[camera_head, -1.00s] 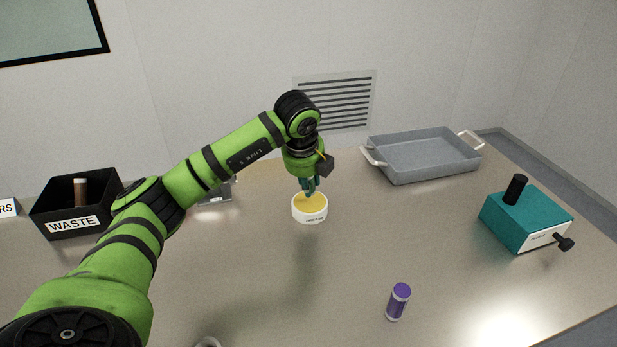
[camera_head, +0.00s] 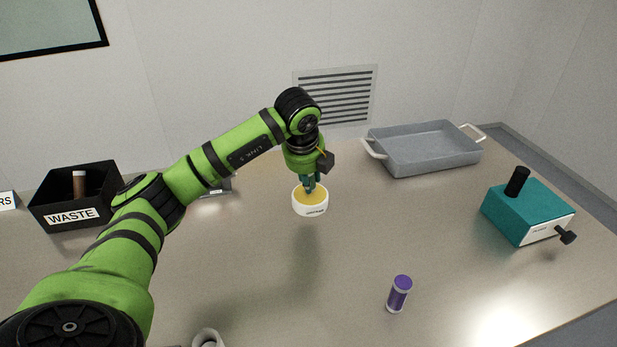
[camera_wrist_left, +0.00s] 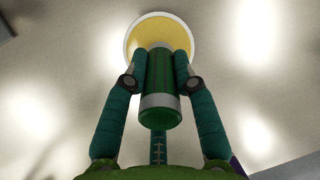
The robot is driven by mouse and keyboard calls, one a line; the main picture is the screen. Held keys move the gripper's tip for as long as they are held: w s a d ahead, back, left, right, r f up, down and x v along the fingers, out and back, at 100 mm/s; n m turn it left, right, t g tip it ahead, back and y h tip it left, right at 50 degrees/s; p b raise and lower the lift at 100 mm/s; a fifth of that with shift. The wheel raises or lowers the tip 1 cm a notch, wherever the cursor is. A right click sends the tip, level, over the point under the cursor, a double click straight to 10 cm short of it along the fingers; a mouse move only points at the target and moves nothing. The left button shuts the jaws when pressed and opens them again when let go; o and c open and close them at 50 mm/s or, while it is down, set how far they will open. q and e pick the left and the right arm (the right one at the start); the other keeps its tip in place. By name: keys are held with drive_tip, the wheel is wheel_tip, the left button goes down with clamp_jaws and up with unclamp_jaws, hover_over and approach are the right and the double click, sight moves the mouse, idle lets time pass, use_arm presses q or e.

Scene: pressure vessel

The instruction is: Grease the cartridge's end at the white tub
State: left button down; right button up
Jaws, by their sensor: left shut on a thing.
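The white tub (camera_head: 310,210) stands on the table with yellow grease inside. It also shows at the top of the left wrist view (camera_wrist_left: 133,32). My left gripper (camera_head: 310,184) is right over the tub, fingers pointing down. My right gripper is not in view.
A purple cartridge (camera_head: 399,294) stands at the front. A teal box with black knobs (camera_head: 527,212) is at right, a grey tray (camera_head: 425,150) at the back. A black waste bin (camera_head: 70,216) holding a brown cartridge is at left. A pale ring-shaped thing (camera_head: 207,338) shows at the bottom edge.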

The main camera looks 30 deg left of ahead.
use_arm(q)
drive_tip(key=shift+f+b, duration=0.45)
drive_tip(key=shift+f, duration=0.15)
idle(0.3)
idle(1.2)
drive_tip(key=shift+r+p, duration=2.25)
drive_tip(key=shift+r, duration=1.25)
